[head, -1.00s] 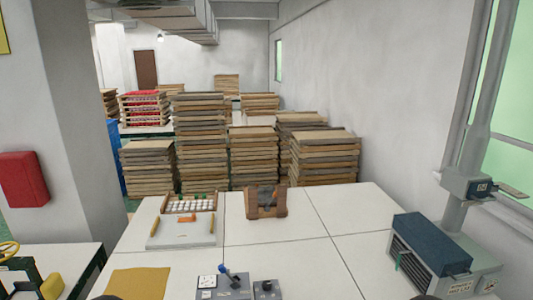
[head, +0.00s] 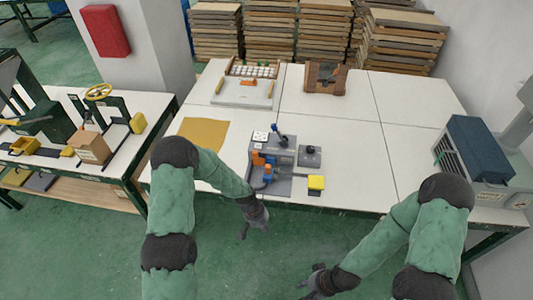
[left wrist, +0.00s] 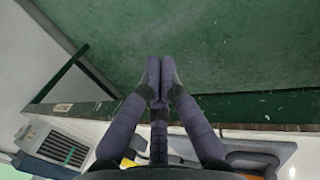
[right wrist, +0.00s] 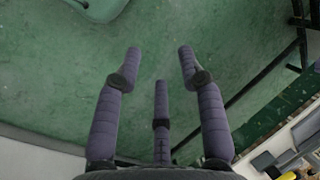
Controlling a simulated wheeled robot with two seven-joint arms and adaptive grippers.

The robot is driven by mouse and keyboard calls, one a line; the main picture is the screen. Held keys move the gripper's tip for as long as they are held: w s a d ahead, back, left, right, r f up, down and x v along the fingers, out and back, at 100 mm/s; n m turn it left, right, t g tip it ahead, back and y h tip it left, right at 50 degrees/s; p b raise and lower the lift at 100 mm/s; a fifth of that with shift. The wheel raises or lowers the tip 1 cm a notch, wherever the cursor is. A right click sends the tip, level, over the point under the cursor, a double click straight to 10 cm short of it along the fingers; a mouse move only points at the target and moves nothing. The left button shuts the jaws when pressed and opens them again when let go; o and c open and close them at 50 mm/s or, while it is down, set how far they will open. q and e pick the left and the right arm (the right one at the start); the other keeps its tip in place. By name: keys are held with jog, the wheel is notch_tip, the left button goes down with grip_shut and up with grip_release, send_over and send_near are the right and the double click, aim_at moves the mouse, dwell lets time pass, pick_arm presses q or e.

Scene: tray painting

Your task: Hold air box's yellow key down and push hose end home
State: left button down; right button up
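A grey box (head: 284,152), which seems to be the air box, stands near the table's front edge in the head view. It has a blue-knobbed lever and orange and blue parts. A yellow block (head: 316,182), possibly the yellow key, is at its front right. I cannot clearly make out the hose end. My left gripper (head: 246,232) is in front of the table edge, left of the yellow block; the left wrist view shows its fingertips (left wrist: 160,62) together with nothing between them. My right gripper (head: 312,283) is lower and further from the table, its fingertips (right wrist: 159,52) apart and empty.
The white table (head: 345,140) has a blue-topped vented unit (head: 478,150) at right, a mustard cloth (head: 204,133) at left and a brown wooden block (head: 325,78) behind. A side bench (head: 105,180) with tools stands left. Green floor lies below both grippers.

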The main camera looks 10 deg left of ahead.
notch_tip(320, 180, up, 4)
jog(key=p, duration=0.3)
jog(key=shift+r+p, duration=0.15)
jog(key=shift+p, duration=0.15)
jog(key=shift+w, duration=0.2)
grip_shut()
jog(key=w+a+n, duration=0.1)
jog(key=w+n, duration=0.1)
jog(key=w, duration=2.1)
jog(key=w+r+h, duration=0.1)
jog(key=w+r, duration=0.3)
jog(key=w, duration=0.1)
jog(key=w+d+r+h, duration=0.1)
jog(key=w+r, duration=0.2)
jog(key=w, duration=0.3)
jog(key=w+r+h, duration=0.1)
jog(key=w+r, duration=0.3)
jog(key=w, duration=0.2)
jog(key=shift+w+d+r+h, duration=0.15)
jog(key=shift+d+r+h, duration=0.1)
jog(key=shift+r+h, duration=0.15)
jog(key=shift+w+d+r, duration=0.1)
jog(key=shift+w+r, duration=0.1)
jog(key=shift+r, duration=0.15)
pick_arm(q)
jog(key=w+a+r+y, duration=0.2)
jog(key=w+r+y, duration=0.1)
jog(key=w+r, duration=1.5)
notch_tip(320, 180, up, 2)
